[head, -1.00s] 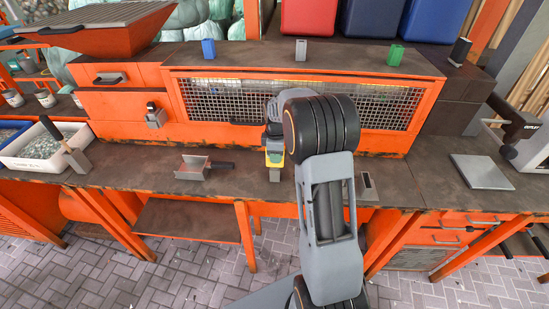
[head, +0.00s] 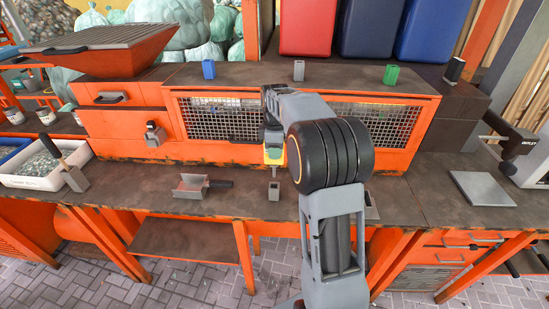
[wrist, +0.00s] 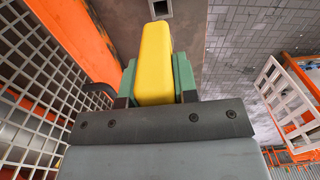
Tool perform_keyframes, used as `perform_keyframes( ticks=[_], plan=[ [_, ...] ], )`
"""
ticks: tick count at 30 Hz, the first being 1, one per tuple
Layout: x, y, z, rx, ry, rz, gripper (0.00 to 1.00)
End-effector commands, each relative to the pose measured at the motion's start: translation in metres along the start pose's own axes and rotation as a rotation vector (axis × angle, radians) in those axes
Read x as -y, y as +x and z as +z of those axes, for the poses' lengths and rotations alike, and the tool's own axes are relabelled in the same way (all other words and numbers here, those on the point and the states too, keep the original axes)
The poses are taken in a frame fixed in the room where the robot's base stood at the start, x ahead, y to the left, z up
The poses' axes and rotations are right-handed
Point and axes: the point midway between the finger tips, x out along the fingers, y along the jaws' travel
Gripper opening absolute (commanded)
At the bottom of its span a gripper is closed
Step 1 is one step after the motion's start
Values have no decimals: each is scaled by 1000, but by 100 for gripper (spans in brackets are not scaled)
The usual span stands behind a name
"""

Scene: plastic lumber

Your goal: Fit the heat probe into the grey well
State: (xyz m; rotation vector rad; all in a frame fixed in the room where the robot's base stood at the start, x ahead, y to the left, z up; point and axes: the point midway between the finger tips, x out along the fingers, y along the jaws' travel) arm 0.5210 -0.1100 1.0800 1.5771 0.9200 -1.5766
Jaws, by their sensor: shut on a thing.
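My gripper (head: 274,150) is shut on the yellow handle of the heat probe (head: 273,156), in front of the mesh panel. The yellow handle (wrist: 155,65) stands between the green jaw pads in the wrist view. A thin tip seems to point down from it in the head view. A small grey square well (head: 273,190) stands on the bench below the probe, apart from it. Its dark opening (wrist: 160,8) shows at the top of the wrist view, beyond the handle. Another grey block (head: 299,70) stands on the upper shelf between a blue block (head: 208,70) and a green block (head: 390,74).
A flat grey plate (head: 482,188) lies at the right. A white bin (head: 40,170) stands at the far left. The mesh panel (head: 215,118) rises close behind my gripper.

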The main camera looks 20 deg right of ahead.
Motion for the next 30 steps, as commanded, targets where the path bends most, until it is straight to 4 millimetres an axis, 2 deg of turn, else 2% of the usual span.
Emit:
perform_keyframes(
  ticks=[3, 30],
  plan=[
    [0, -12, 0, 0, 0, 0, 2],
    [0, -69, 0, 0, 0, 1, 2]
  ],
)
